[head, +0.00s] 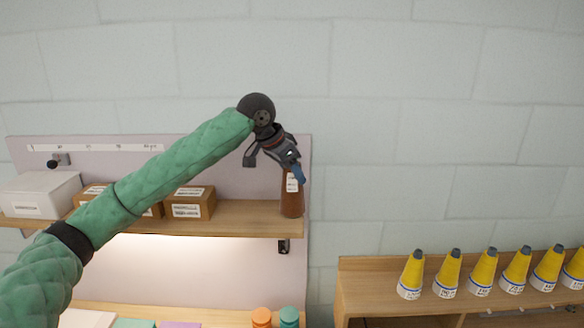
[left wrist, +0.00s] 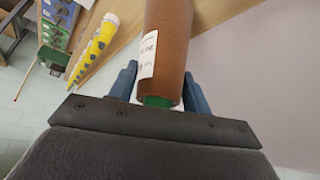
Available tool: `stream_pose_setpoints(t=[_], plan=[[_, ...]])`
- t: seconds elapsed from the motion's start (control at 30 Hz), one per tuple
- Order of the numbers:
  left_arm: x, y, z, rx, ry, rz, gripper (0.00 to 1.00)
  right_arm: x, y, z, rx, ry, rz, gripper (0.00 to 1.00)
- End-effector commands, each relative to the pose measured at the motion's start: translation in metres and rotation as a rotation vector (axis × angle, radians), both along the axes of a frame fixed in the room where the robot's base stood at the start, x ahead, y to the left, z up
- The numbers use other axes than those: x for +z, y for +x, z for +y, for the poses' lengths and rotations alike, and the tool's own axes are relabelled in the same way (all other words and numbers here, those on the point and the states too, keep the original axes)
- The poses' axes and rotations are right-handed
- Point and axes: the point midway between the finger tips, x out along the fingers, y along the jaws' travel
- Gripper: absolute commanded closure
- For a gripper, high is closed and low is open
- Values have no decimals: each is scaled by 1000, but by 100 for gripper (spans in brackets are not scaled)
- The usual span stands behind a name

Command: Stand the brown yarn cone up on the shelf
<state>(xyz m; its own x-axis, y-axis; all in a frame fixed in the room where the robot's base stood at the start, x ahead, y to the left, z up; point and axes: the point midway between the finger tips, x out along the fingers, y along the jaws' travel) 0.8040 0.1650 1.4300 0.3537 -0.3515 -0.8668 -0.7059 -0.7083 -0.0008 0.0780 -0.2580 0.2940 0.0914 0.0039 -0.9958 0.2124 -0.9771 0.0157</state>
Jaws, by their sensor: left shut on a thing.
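The brown yarn cone (head: 291,202) is upright at the right end of the wooden shelf (head: 240,216), with a white label on its side. Its base is at the shelf's surface; I cannot tell whether it bears on it. My left gripper (head: 292,172) comes down from above and is shut on the cone's top. In the left wrist view the brown yarn cone (left wrist: 168,45) sits between the two blue fingertips (left wrist: 158,88), with its green tip towards the palm. My right gripper is in neither view.
Brown labelled boxes (head: 190,203) and a white box (head: 40,195) stand further left on the shelf. Several yellow cones (head: 447,275) stand on a lower wooden unit at the right. Orange (head: 262,317) and teal (head: 289,317) spools are below. The wall above is clear.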

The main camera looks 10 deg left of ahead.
Motion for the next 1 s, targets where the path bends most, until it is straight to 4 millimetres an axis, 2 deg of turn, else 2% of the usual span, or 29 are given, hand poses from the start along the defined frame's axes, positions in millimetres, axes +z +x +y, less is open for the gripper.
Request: stream_pose_setpoints(t=[0.17, 0.2, 0.3, 0.7, 0.87, 1.0], plan=[[-1, 0, 0, 0, 0, 0, 98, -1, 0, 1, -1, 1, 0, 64], [-2, 0, 0, 0, 0, 0, 48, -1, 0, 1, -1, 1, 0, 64], [-2, 0, 0, 0, 0, 0, 30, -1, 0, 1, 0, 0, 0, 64], [2, -1, 1, 0, -1, -1, 30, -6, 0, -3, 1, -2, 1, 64], [17, -8, 8, 0, 0, -2, 30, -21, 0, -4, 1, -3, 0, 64], [39, -18, 17, 0, -1, -3, 30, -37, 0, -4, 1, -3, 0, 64]])
